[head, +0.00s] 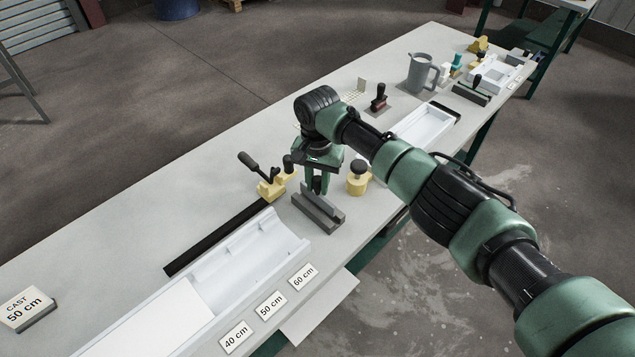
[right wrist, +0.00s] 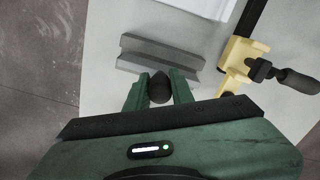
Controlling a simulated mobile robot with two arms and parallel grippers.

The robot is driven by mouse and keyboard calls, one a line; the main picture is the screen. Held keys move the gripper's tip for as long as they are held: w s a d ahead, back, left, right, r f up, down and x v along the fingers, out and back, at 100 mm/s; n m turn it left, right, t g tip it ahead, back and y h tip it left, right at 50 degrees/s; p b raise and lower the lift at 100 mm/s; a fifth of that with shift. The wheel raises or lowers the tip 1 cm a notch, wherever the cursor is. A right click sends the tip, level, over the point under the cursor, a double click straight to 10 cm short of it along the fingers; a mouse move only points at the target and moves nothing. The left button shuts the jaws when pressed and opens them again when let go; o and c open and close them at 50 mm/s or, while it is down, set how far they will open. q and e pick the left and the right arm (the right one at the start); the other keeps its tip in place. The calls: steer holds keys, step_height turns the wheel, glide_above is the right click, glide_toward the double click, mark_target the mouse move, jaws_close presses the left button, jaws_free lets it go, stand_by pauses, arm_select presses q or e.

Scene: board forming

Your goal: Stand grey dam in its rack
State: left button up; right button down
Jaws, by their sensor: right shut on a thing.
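My right gripper (head: 317,186) is shut on the black knob (right wrist: 158,88) of the grey dam, its fingers pointing down at the table. Grey, bar-like pieces (head: 318,208) lie directly below the fingers, near the table's front edge. In the right wrist view they show as a stepped grey block (right wrist: 160,54) just beyond the knob. The dam and its rack are close in colour, and I cannot tell clearly where one ends or whether the dam is fully seated. My left gripper is in neither view.
A yellow clamp (head: 271,188) with a black lever stands left of the grey pieces. A yellow piece with a black knob (head: 358,177) is to the right. The white trough (head: 262,250) and its length labels (head: 270,303) lie to the front left. The table's back left is clear.

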mark_target(317, 194)
steer(key=shift+f+b, duration=0.9)
steer(key=shift+f, duration=0.85)
steer(key=c, duration=1.1)
jaws_free()
steer(key=shift+c, duration=0.2)
step_height(317, 194, up, 8)
steer(key=shift+f+b, duration=0.1)
steer(key=shift+b, duration=0.65)
